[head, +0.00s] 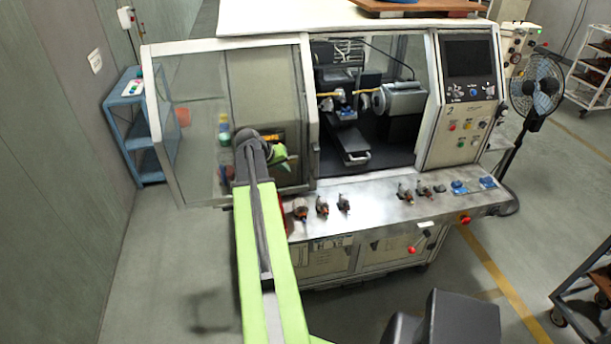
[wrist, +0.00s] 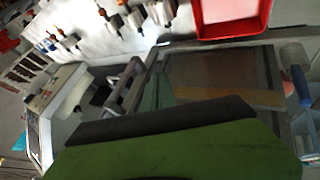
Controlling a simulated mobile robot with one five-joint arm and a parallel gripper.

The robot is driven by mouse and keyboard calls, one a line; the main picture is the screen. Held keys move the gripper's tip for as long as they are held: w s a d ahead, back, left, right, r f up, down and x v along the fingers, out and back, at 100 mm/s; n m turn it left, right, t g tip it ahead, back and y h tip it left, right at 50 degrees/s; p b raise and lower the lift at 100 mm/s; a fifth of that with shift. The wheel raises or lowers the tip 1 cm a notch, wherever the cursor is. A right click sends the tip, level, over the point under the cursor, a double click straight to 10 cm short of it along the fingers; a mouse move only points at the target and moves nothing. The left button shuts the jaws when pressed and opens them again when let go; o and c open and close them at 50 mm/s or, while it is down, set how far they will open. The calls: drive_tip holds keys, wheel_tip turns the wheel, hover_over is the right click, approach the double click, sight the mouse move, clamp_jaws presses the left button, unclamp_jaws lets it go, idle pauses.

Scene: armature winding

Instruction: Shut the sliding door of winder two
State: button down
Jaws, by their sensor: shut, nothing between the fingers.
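Winder two, with a "2" on its control panel (head: 465,105), stands ahead. Its sliding door (head: 195,110), a pale frame with a clear pane, is open: it stands to the left, past the machine's left end. The opening (head: 390,135) to its right shows the spindle and tooling inside. My gripper (head: 281,155) is shut and empty, and shows in front of the door's right part; I cannot tell whether it touches the door. In the wrist view my green and black gripper body covers the lower middle, and a grey bar-shaped handle (wrist: 125,85) shows beyond it.
Several small armatures (head: 322,207) stand on the steel front ledge. A red tray (wrist: 232,15) lies there too, mostly hidden by my arm in the head view. A blue shelf (head: 130,130) stands at left, a fan (head: 537,88) at right. Floor in front is clear.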

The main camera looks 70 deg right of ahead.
drive_tip(key=b, duration=0.8)
approach(307, 174)
drive_tip(key=f, duration=0.2)
drive_tip(key=a+f, duration=0.1)
drive_tip(key=f, duration=0.1)
drive_tip(key=shift+w+f, duration=0.1)
drive_tip(key=shift+f, duration=0.15)
drive_tip(key=s+d, duration=0.2)
drive_tip(key=shift+s+r, duration=0.1)
drive_tip(key=shift+s, duration=0.3)
drive_tip(key=shift+s+d, duration=0.3)
drive_tip(key=shift+s, duration=0.1)
